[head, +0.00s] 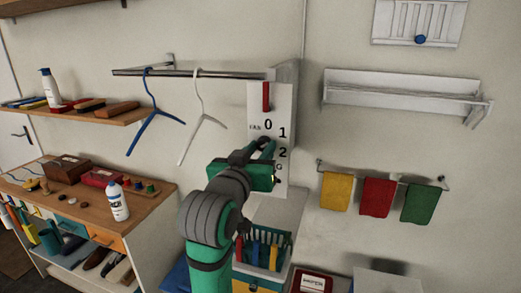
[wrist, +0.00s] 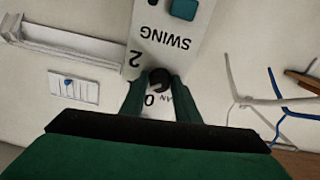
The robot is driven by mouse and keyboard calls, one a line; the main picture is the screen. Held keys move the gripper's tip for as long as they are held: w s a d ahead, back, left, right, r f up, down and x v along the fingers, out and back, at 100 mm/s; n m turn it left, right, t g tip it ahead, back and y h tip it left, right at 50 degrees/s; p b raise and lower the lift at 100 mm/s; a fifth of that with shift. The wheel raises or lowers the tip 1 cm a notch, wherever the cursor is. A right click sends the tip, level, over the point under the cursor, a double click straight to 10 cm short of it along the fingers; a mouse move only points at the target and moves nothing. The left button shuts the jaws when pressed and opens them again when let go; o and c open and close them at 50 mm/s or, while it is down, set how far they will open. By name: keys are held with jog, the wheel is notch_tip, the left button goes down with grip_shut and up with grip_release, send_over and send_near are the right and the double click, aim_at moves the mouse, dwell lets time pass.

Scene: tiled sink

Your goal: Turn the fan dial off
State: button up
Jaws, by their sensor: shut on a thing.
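The white fan panel (head: 284,104) hangs on the wall in the head view, marked FAN, 0, 1 and 2. It shows upside down in the wrist view (wrist: 176,58), with the word SWING and a teal square part (wrist: 184,10). The dark round fan dial (wrist: 158,76) sits between my green fingers in the wrist view. My gripper (head: 264,148) reaches the panel and is shut on the dial. The gripper mostly hides the dial in the head view, and I cannot tell which mark its pointer faces.
A red strip (head: 266,96) is at the panel's top. Blue (head: 146,122) and white (head: 201,125) hangers hang left of it. Yellow, red and green cloths (head: 376,197) hang at the right. A rack of coloured items (head: 262,252) stands below. Open wall lies between panel and cloths.

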jog(key=n, duration=0.5)
jog(key=shift+d, duration=0.1)
jog(key=n, duration=0.5)
jog(key=shift+n, duration=0.3)
dwell(0.3)
jog(key=o, duration=1)
jog(key=shift+o, duration=0.2)
jog(key=v, duration=1.1)
